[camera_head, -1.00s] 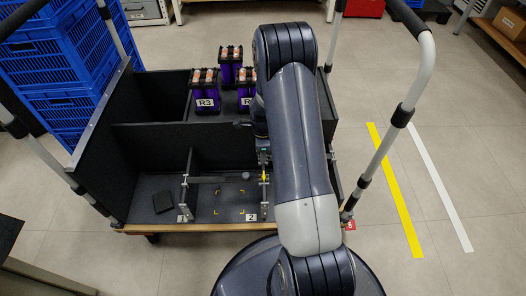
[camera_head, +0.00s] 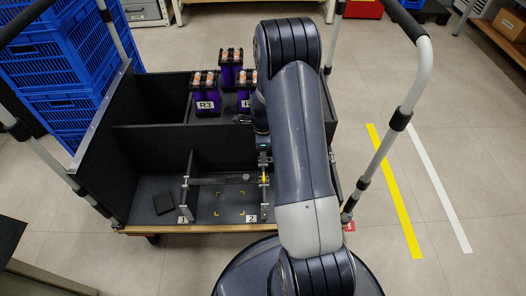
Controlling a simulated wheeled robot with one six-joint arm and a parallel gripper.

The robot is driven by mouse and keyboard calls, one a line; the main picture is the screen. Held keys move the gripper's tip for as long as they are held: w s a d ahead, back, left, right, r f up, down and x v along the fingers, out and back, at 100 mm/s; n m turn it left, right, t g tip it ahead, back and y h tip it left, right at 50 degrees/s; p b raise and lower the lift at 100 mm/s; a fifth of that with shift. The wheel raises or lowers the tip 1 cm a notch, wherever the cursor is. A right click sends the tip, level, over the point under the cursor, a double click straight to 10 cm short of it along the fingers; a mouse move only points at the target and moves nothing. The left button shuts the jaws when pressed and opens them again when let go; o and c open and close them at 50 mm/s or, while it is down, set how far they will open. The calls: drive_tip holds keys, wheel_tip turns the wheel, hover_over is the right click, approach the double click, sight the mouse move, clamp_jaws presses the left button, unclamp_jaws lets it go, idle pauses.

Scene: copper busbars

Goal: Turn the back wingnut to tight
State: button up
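My arm reaches forward over the cart, and its links cover much of the right side. My gripper (camera_head: 264,160) points down at the right-hand bracket (camera_head: 264,206), the one by label 2. A small yellow part (camera_head: 265,180) shows on that bracket just below my gripper; I cannot tell whether it is a wingnut. My fingers are too small and partly hidden to show whether they are open or touching anything. A dark bar (camera_head: 222,180) spans from the left bracket (camera_head: 186,198) toward the right one. No wingnut is clearly visible.
Purple units with copper tops (camera_head: 206,92) stand in the back compartment. A black block (camera_head: 163,202) lies at the left of the front compartment. Yellow corner marks (camera_head: 230,203) frame bare floor between the brackets. Cart handle posts (camera_head: 385,150) rise at the sides.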

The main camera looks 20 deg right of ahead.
wheel_tip(320, 180, up, 8)
drive_tip(key=p, duration=0.2)
wheel_tip(320, 180, down, 11)
drive_tip(key=b, duration=0.3)
drive_tip(key=shift+f+b, duration=0.1)
drive_tip(key=shift+b, duration=0.2)
drive_tip(key=shift+r, duration=0.2)
